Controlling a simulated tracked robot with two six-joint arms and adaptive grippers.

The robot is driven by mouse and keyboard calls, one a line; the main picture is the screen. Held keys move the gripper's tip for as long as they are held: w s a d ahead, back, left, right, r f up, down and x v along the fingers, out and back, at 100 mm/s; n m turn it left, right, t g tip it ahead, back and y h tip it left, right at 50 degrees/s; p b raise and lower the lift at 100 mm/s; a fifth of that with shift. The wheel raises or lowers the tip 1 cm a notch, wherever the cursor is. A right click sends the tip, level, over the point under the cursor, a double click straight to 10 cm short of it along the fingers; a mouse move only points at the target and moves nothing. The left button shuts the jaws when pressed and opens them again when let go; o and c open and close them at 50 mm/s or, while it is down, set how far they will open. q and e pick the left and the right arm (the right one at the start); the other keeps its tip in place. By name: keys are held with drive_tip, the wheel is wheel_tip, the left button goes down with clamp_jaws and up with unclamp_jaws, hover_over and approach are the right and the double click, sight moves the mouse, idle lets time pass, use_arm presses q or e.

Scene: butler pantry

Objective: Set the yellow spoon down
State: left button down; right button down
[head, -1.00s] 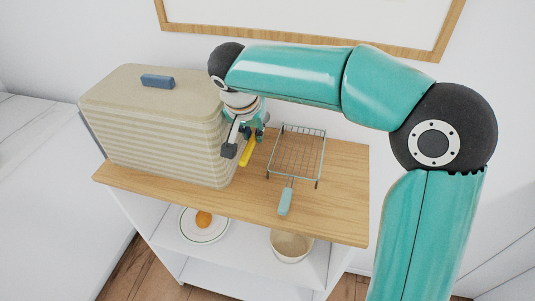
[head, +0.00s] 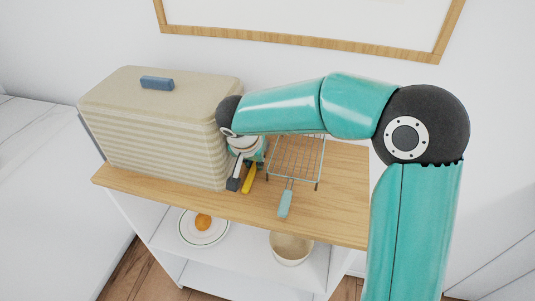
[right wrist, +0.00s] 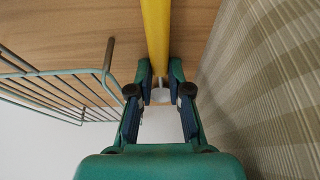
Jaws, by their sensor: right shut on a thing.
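The yellow spoon (head: 249,179) is low over the wooden top (head: 335,220) of the cart, between the ribbed beige box and the wire rack. My right gripper (head: 246,174) is shut on it. In the right wrist view the yellow spoon (right wrist: 155,32) runs up from between the fingertips of the right gripper (right wrist: 160,78), with wood behind it. I cannot tell whether the spoon touches the wood. Its far end is out of that view. My left gripper is not in view.
The ribbed beige box (head: 165,130) with a blue handle stands close on the left. A wire rack with a teal handle (head: 285,204) stands close on the right. A plate (head: 184,232) and a bowl (head: 291,248) are on the shelf below. The wooden top's right part is clear.

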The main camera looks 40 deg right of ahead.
drive_tip(key=c, duration=1.6)
unclamp_jaws()
drive_tip(key=shift+f, duration=0.1)
drive_tip(key=shift+o, duration=1.1)
